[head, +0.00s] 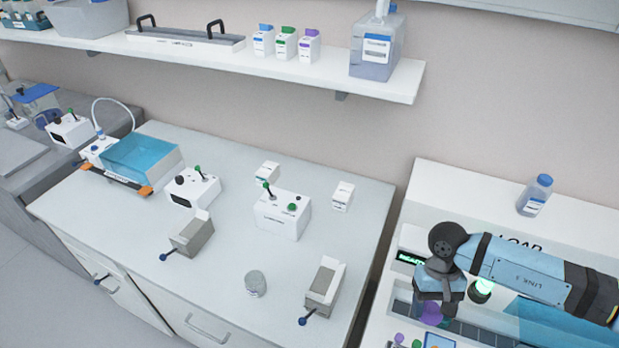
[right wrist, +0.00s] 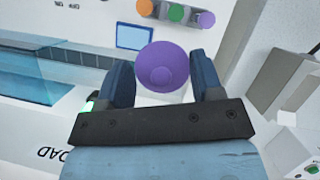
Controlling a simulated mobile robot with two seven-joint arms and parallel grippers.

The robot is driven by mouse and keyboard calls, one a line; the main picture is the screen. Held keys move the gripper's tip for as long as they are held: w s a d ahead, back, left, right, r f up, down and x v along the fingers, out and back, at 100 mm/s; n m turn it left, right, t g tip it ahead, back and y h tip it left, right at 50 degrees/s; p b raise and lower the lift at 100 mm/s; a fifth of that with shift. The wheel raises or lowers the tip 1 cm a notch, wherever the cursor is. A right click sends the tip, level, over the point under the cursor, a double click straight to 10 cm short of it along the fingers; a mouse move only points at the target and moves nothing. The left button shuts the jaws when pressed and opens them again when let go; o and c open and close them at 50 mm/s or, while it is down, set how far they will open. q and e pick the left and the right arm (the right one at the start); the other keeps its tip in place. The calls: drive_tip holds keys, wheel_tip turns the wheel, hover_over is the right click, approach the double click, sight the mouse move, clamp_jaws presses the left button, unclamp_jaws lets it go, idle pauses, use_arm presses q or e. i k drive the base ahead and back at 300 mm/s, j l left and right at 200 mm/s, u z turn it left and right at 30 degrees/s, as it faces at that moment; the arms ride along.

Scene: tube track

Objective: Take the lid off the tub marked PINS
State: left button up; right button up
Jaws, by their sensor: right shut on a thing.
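My right gripper (head: 432,306) is over the white machine at the right in the head view. It is shut on a purple round-topped thing (head: 433,316). In the right wrist view this thing (right wrist: 165,62) sits between the two blue fingers, with a pale part below it. I cannot tell whether it is a lid, or whether it is lifted. No label reading PINS is legible in either view. A small grey round tub (head: 255,284) stands on the bench, well left of my right gripper; its marking is too small to read. My left gripper is not in view.
The white machine has a small screen (right wrist: 135,38) and orange, green and purple round tops (right wrist: 176,13) beside it. A blue-capped bottle (head: 535,196) stands behind my right arm. Control boxes (head: 283,212) and grey blocks (head: 325,285) stand on the bench. A shelf (head: 400,84) runs above.

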sight(254, 280)
drive_tip(key=i+j, duration=0.1)
drive_tip(key=j, duration=0.3)
drive_tip(key=i+j, duration=0.1)
drive_tip(key=j, duration=0.3)
drive_tip(key=i+j+u, duration=0.1)
drive_tip(key=j, duration=0.25)
drive_tip(key=i+j, duration=0.15)
drive_tip(key=j, duration=0.25)
drive_tip(key=i+j, duration=0.1)
drive_tip(key=j, duration=0.3)
drive_tip(key=i+j, duration=0.15)
drive_tip(key=j, duration=0.2)
drive_tip(key=i+j+u, duration=0.1)
drive_tip(key=j, duration=0.3)
